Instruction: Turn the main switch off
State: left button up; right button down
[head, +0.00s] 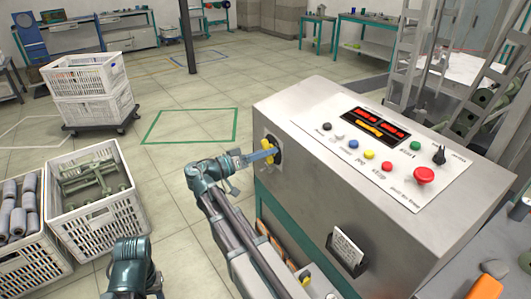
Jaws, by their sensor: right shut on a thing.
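The main switch (268,144) is a yellow rotary knob on a dark round plate, on the left side face of the grey control cabinet (292,180). My right gripper (267,155) reaches it from the left and is shut on the knob. The fingers cover part of the knob, so its exact angle is hard to read. Part of my left arm shows at the bottom left, apart from the cabinet; its fingertips are not in view.
The cabinet top has red displays (375,122), coloured buttons and a red mushroom button (424,175). White crates (103,223) stand on the floor at left, and stacked crates (92,88) sit on a dolly behind. The floor between them and the cabinet is clear.

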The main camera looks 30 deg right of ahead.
jog(key=shift+n, duration=0.4)
jog(key=n, duration=0.3)
jog(key=shift+n, duration=0.3)
jog(key=n, duration=0.3)
jog(key=shift+n, duration=0.4)
grip_release()
